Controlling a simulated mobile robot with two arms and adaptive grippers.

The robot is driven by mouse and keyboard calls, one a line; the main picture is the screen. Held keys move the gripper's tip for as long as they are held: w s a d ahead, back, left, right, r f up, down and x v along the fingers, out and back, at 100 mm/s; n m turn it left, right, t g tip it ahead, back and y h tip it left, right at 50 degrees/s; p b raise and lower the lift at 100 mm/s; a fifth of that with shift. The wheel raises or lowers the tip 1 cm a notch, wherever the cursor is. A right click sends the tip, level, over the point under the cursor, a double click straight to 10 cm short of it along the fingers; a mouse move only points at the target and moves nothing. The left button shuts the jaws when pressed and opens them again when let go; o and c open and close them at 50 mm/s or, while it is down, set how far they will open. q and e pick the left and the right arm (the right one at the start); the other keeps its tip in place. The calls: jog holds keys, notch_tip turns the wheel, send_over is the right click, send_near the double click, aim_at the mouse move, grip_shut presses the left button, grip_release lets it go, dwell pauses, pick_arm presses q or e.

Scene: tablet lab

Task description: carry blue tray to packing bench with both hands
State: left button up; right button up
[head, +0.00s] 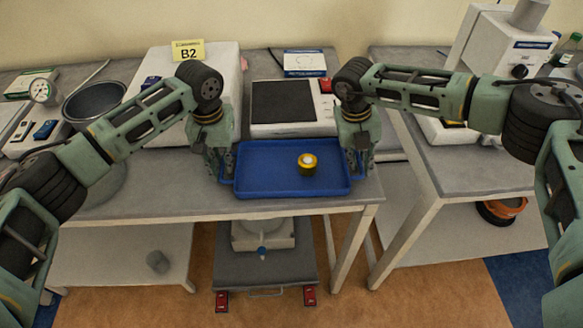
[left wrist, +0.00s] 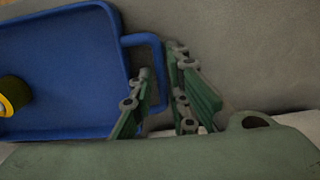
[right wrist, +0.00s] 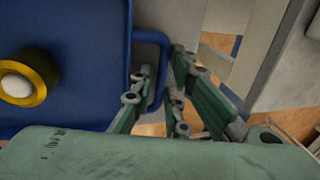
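The blue tray (head: 262,186) is level at the front of the grey table, near its edge; I cannot tell whether it touches the top. A black-and-yellow round object with a white top (head: 308,164) rests in it. My left gripper (head: 227,172) is at the tray's left handle; in the left wrist view its fingers close around the handle bar (left wrist: 153,42). My right gripper (head: 357,172) is at the right handle; in the right wrist view its fingers close around that bar (right wrist: 161,78). Which bench is the packing bench is not clear.
Behind the tray stands a scale-like device (head: 292,128) and a white box with a yellow B2 sign (head: 188,51). A dark round pan (head: 95,103) is at left. Another bench (head: 470,165) stands at right across a gap. A cart (head: 265,268) is under the table.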

pick_arm(q)
grip_shut()
pick_arm(e)
grip_shut()
pick_arm(q)
jog(key=shift+d+r, duration=0.1)
jog(key=shift+r, duration=0.05)
pick_arm(e)
jog(key=shift+a+r, duration=0.1)
jog(key=shift+a, duration=0.05)
